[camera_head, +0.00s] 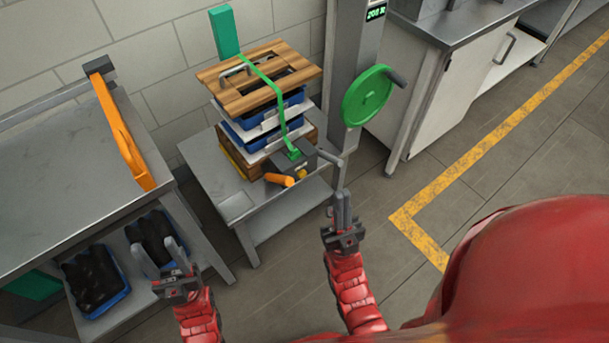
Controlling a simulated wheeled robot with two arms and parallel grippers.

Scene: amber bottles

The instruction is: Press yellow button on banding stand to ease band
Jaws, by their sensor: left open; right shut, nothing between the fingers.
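The banding stand (205,160) is a low grey table against the wall. On it stands a stack of blue trays (262,127) with a wooden lid (235,98) on top. A green band (273,87) runs over the lid and down the front to a dark tensioner (297,170) with a crank and an orange grip (279,180). I cannot make out a yellow button. My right gripper (341,197) is shut and empty, in front and to the right of the tensioner. My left gripper (156,248) is open and empty, lower left of the stand.
A grey workbench (60,190) at left carries an orange bar (122,135). Blue trays of dark bottles (93,280) sit on its lower shelf. A grey column with a green handwheel (366,95) stands behind right. Floor right of the stand is clear, with a yellow line (480,148).

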